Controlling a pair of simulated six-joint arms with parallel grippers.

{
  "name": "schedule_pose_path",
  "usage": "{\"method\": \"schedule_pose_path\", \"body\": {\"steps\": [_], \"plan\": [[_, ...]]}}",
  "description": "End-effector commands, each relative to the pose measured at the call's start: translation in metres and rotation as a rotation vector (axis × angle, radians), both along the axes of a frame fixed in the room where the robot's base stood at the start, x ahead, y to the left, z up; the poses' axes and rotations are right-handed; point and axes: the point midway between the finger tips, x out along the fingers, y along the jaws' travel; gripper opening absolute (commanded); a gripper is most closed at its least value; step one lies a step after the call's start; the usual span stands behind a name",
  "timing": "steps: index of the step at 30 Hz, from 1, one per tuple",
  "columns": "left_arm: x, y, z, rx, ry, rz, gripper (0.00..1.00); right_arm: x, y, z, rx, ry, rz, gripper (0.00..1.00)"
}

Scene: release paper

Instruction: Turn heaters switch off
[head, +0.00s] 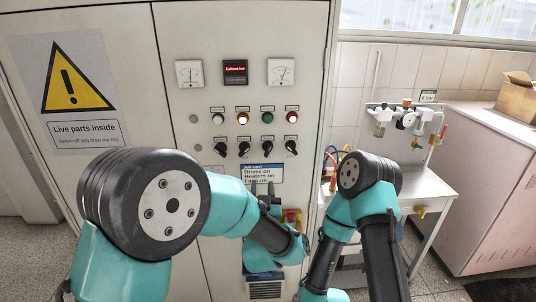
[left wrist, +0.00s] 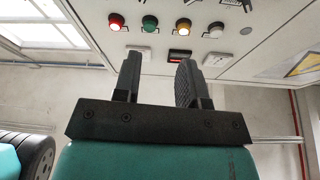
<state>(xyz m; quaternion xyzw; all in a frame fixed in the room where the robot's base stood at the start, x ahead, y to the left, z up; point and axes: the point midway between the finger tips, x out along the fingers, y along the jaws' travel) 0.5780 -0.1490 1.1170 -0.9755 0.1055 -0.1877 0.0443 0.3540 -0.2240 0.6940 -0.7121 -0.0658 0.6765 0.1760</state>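A row of black rotary switches is on the grey cabinet front in the head view: far left (head: 220,149), second (head: 243,149), third (head: 268,149) and far right (head: 291,147). Their labels are too small to read, so I cannot tell which one is for the heaters. A card (head: 262,172) below reads drives on, heaters on, fans on. My left gripper (head: 262,189) is in front of the panel below the switches, partly over the card. In the left wrist view its fingers (left wrist: 159,80) are apart with nothing between them. My right gripper does not show.
Above the switches are white, yellow, green and red lamps (head: 292,117), two gauges (head: 281,72) and a red-lettered display (head: 235,72). A warning sign (head: 70,85) is at left. A bench (head: 425,185) with valves and a pink cabinet (head: 495,180) stand at right.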

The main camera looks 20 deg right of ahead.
Motion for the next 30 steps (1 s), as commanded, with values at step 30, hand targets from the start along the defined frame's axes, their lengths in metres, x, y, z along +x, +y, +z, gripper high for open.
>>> {"method": "schedule_pose_path", "body": {"steps": [30], "plan": [[0.030,-0.012,-0.016,0.283,-0.083,-0.019,0.38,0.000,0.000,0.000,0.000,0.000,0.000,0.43]]}}
